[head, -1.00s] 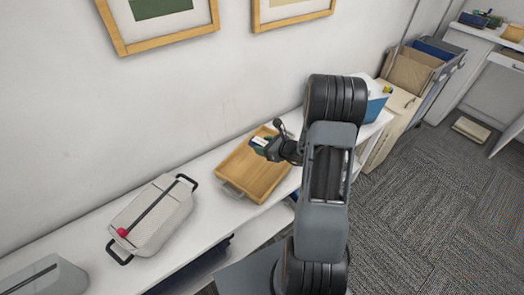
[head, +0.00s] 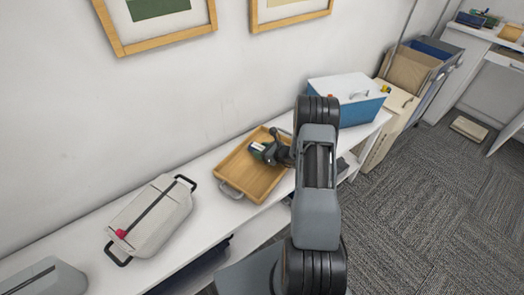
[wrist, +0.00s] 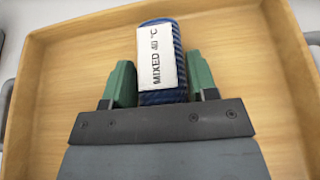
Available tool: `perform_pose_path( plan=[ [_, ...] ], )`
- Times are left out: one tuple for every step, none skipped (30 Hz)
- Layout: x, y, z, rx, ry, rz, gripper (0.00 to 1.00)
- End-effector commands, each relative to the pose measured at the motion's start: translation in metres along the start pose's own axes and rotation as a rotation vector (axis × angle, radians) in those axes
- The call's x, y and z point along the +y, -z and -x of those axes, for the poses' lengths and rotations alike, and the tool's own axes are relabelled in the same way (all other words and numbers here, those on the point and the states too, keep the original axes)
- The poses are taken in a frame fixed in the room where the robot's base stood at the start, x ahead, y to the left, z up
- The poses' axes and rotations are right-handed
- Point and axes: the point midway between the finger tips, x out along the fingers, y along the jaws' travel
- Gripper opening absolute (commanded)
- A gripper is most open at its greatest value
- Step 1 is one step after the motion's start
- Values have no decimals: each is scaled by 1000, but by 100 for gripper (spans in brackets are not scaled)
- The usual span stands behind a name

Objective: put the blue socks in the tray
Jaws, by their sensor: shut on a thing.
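The blue socks (wrist: 178,42) are a ribbed blue roll with a white label reading "MIXED 40 °C". My gripper (wrist: 158,85) has its green fingers shut on the socks, one on each side. In the head view my gripper (head: 262,150) is over the wooden tray (head: 236,178), within its outline. The tray's wooden floor (wrist: 75,75) fills most of the wrist view around the socks. I cannot tell whether the socks touch the tray floor.
The tray stands on a white shelf (head: 80,235) against the wall. The rest of the tray looks empty.

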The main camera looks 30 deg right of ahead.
Motion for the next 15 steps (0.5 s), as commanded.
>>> perform_pose_path(
  plan=[
    [0,0,0,-1,0,1,29],
    [0,0,0,-1,0,1,29],
    [0,0,0,-1,0,1,29],
    [0,0,0,-1,0,1,29],
    [0,0,0,-1,0,1,29],
    [0,0,0,-1,0,1,29],
    [0,0,0,-1,0,1,29],
    [0,1,0,-1,0,1,29],
    [0,2,-1,-1,0,1,29],
    [0,3,-1,-1,0,1,29],
    [0,4,-2,-1,0,1,29],
    [0,3,-1,0,0,1,55],
    [0,3,-1,0,0,1,58],
    [0,3,-1,0,0,1,60],
    [0,3,-1,0,0,1,64]
  ],
)
